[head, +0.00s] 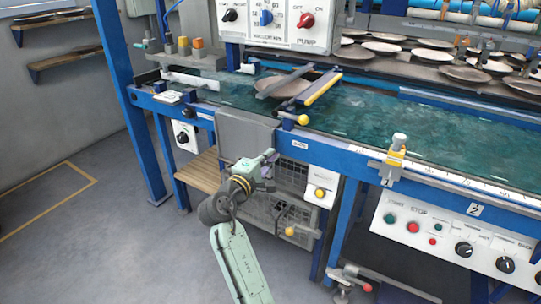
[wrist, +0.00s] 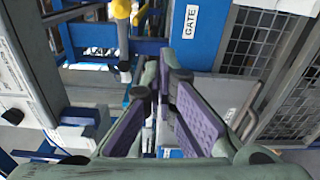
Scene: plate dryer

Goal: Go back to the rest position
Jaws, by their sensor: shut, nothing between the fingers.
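My gripper (head: 266,157) is in front of the blue-framed machine, at the end of my pale green arm, beside the grey panel below the machine's edge. In the wrist view my gripper (wrist: 157,85) shows two fingers with purple pads. The fingers are shut with nothing held between them. A blue part with a white "GATE" label (wrist: 191,22) is just beyond the fingertips in that view. I cannot tell from the head view exactly how far the gripper is from the machine's front.
The machine's blue front rail (head: 330,160) borders a wet green bed (head: 400,115). A yellow-knobbed lever (head: 302,120), a clamp (head: 393,160) and a control panel (head: 455,240) stick out along the front. Several plates (head: 465,73) lie behind. Grey floor (head: 110,250) is open at left.

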